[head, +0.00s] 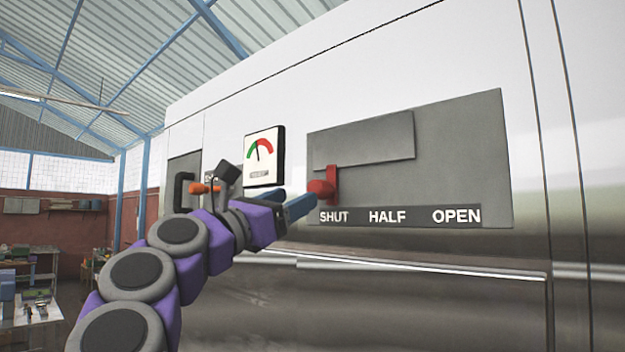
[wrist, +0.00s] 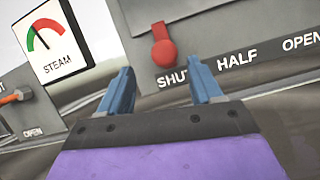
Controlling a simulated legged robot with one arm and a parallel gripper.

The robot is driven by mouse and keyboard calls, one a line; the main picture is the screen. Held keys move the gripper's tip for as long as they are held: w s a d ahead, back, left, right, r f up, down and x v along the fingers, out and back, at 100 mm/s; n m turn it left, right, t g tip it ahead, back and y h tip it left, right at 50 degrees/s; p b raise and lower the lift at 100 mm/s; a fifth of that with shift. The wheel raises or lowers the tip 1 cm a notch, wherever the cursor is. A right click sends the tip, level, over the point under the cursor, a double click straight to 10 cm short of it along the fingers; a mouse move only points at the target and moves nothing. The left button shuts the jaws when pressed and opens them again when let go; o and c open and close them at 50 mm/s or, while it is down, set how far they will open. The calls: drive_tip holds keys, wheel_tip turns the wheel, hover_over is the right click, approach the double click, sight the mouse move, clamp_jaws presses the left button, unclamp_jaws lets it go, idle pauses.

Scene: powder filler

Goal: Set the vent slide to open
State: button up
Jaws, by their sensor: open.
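The vent slide is a grey panel (head: 465,150) on the white machine front, with a plate (head: 365,138) across its upper left part. Its red handle (head: 326,186) stands above the word SHUT, at the left end of the SHUT, HALF, OPEN label strip (head: 400,216). The red knob also shows in the wrist view (wrist: 163,50), beyond and above my fingertips. My gripper (head: 298,203) has two blue fingers. In the wrist view they are apart, with nothing between them (wrist: 160,88). The gripper is just left of the red handle; I cannot tell whether a finger touches it.
A gauge marked STEAM (head: 264,157) is mounted left of the vent panel. An orange lever (head: 205,188) and a black handle (head: 183,191) are farther left. A metal rail (head: 420,265) runs below the panel. The space before HALF and OPEN looks clear.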

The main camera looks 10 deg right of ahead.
sight(314, 189)
drive_tip(key=p+x, duration=0.2)
drive_tip(key=x, duration=0.2)
drive_tip(key=shift+w+r, duration=0.2)
drive_tip(key=shift+r, duration=0.05)
drive_tip(key=d, duration=0.2)
drive_tip(key=w+d, duration=0.1)
drive_tip(key=shift+d+r+p, duration=0.15)
drive_tip(key=shift+d+p, duration=0.25)
drive_tip(key=shift+s+a, duration=0.1)
drive_tip(key=shift+a, duration=0.7)
drive_tip(key=shift+c, duration=0.6)
drive_tip(key=shift+a, duration=0.5)
drive_tip(key=c, duration=0.3)
drive_tip(key=shift+s+d+r, duration=0.1)
drive_tip(key=shift+s+d, duration=0.2)
drive_tip(key=shift+d, duration=0.2)
drive_tip(key=c, duration=0.3)
drive_tip(key=shift+d, duration=0.1)
drive_tip(key=shift+c, duration=0.8)
drive_tip(key=shift+w, duration=0.1)
clamp_jaws()
